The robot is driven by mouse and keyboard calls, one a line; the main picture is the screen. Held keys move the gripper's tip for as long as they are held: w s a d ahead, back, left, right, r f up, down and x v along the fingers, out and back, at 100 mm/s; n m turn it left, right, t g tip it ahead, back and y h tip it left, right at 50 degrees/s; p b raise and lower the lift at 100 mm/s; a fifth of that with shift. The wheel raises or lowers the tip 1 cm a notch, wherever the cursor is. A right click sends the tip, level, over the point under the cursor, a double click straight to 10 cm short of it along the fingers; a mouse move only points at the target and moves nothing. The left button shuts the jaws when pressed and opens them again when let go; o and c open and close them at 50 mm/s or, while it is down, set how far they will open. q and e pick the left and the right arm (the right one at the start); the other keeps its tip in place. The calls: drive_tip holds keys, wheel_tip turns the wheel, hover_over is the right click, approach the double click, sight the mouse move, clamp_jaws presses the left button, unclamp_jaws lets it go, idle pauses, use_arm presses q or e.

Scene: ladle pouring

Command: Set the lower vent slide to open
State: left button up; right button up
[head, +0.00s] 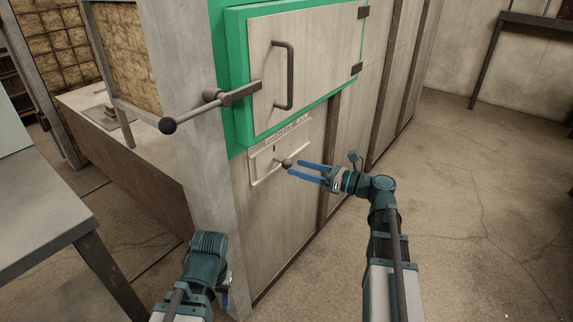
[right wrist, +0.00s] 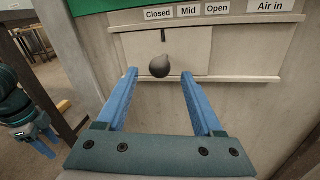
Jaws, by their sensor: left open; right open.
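The lower vent slide (head: 265,168) is a pale plate in rails on the cabinet front, below the green-framed door. Its dark round knob (right wrist: 160,66) sticks out towards me. In the right wrist view a dark pointer mark (right wrist: 163,35) on the slide stands under the "Closed" label (right wrist: 158,14), left of "Mid" (right wrist: 189,11) and "Open" (right wrist: 217,9). My right gripper (right wrist: 159,75) is open, its blue fingertips either side of the knob and just short of it; I cannot see contact. My left gripper (head: 227,291) hangs low at the cabinet's near corner, mostly hidden by its wrist.
The upper door (head: 315,60) has a handle (head: 289,75) and a latch lever with a ball end (head: 168,125) jutting left. An "Air in" label (right wrist: 270,6) is right of the position labels. A grey table (head: 45,205) stands at left. The floor at right is clear.

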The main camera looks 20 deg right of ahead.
sight(287, 162)
drive_tip(key=shift+x, duration=2.55)
clamp_jaws()
